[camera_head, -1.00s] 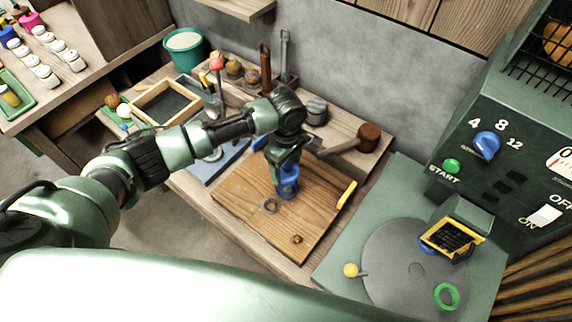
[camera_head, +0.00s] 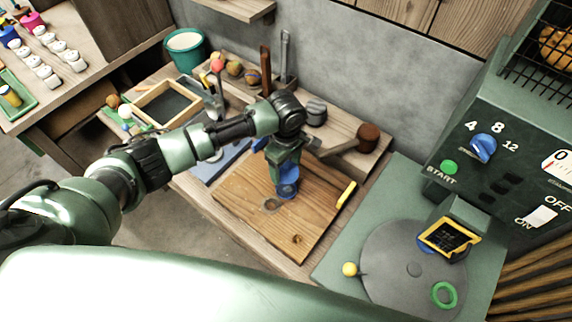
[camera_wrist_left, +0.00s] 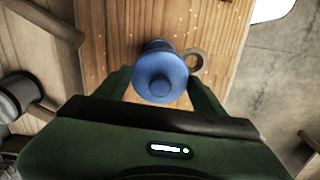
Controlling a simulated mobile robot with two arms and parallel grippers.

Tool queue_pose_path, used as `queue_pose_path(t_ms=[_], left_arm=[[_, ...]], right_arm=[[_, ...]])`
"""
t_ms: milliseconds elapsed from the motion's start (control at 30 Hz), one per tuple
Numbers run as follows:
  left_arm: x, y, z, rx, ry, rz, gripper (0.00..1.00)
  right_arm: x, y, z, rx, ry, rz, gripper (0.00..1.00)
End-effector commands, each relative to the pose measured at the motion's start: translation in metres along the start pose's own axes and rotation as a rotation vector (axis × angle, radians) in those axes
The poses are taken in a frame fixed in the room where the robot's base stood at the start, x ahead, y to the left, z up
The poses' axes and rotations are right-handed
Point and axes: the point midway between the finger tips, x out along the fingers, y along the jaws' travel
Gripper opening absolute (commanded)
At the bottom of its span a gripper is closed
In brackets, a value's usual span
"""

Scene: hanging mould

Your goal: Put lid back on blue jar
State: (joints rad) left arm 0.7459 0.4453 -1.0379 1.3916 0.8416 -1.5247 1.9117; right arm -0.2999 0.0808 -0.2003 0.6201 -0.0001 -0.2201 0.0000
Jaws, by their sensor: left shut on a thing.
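The blue lid (camera_wrist_left: 160,80) with a round knob is between the two fingers of my left gripper (camera_wrist_left: 160,88), which is shut on it. More blue, the jar (camera_head: 287,191), shows directly below the gripper on the wooden board. My left gripper (camera_head: 286,170) points down in the head view. My right gripper is not in view.
A ring-shaped mark or ring (camera_head: 271,205) is beside the jar on the board (camera_head: 250,215). A small brown thing (camera_head: 296,239) is near the board's front. A wooden mallet (camera_head: 367,137) lies behind. The green machine (camera_head: 400,190) stands to the right.

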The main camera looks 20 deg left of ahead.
Motion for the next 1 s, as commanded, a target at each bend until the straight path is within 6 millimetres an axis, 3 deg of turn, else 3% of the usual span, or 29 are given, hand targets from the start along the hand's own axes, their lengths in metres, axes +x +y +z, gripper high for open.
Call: queue_pose_path(t_ms=[367, 400, 467, 1000], left_arm=[[0.0001, 0.0002, 0.0002, 0.000, 0.000, 0.000, 0.32], [0.0000, 0.0002, 0.0002, 0.000, 0.000, 0.000, 0.80], [0.0000, 0.0002, 0.0002, 0.000, 0.000, 0.000, 0.95], [-0.0008, 0.0002, 0.0002, 0.000, 0.000, 0.000, 1.00]], right_arm=[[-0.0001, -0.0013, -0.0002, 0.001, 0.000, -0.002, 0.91], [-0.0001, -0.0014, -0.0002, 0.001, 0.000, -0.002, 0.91], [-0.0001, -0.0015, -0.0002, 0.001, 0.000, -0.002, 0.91], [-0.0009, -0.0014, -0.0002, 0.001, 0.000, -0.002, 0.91]])
